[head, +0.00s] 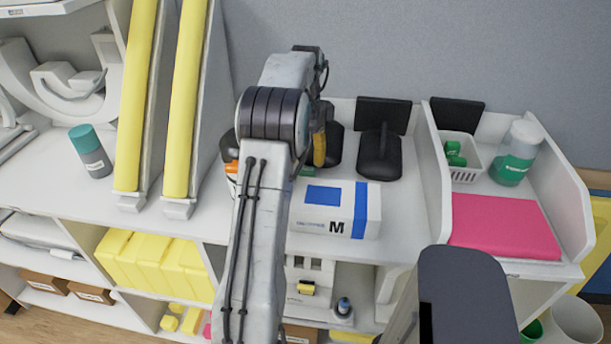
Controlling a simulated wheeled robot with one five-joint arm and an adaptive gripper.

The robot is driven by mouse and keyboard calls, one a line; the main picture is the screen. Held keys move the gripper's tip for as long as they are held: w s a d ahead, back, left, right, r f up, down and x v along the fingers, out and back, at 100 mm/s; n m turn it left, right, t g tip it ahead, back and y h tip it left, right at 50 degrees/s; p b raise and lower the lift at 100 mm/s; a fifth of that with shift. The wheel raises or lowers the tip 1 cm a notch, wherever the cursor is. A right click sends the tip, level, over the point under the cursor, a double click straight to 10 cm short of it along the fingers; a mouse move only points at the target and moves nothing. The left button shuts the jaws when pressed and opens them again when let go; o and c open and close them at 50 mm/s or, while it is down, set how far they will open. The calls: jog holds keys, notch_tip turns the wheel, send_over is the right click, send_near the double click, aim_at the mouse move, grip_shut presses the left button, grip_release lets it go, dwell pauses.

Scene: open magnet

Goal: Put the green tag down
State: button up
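My arm reaches forward over the shelf top, and its links cover most of my gripper. A yellow and dark part (320,148) just right of the arm seems to belong to my gripper; its fingers cannot be made out. A small green patch (308,170) shows just below it, behind the white box marked M. It may be the green tag, but I cannot tell whether it is held or resting. Other small green pieces (455,154) lie in a white basket (466,172) at the right.
The white box marked M (335,209) stands right of my arm, with a black paddle-shaped object (379,153) behind it. A pink pad (503,225) and a green-labelled bottle (515,155) sit in the right bay. Tall yellow-padded pieces (183,95) stand left. Some shelf top beside the box is bare.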

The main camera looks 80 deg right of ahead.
aim_at(305, 171)
jog(key=shift+w+a+f+p, duration=0.1)
jog(key=shift+f+p, duration=0.25)
jog(key=shift+f, duration=3.25)
jog(key=shift+o, duration=0.3)
jog(key=c, duration=1)
